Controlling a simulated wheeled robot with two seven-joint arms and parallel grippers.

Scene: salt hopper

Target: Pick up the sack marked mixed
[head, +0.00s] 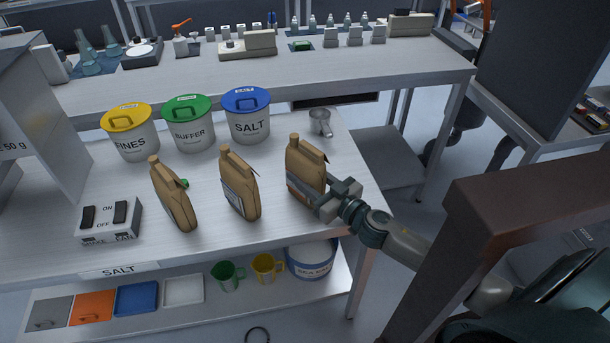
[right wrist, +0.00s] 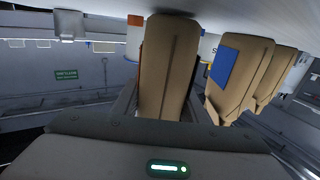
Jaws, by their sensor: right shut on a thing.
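Three brown paper sacks stand in a row on the near table. My right gripper (head: 334,199) is shut on the rightmost sack (head: 305,166), low on its right side. In the right wrist view this sack (right wrist: 170,65) fills the space between the fingers. I cannot tell whether its base touches the table. The middle sack (head: 239,184) and the left sack (head: 173,196) lean slightly and are apart from it. I cannot read the labels, so I cannot tell which sack is marked mixed. My left gripper is not in view.
Lidded tubs stand behind the sacks: yellow FINES (head: 134,140), green BUFFER (head: 189,132) and blue SALT (head: 249,124). A metal scoop or cup (head: 320,122) stands behind the held sack. A switch box (head: 108,221) is at left. A brown post (head: 480,240) rises near my right arm.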

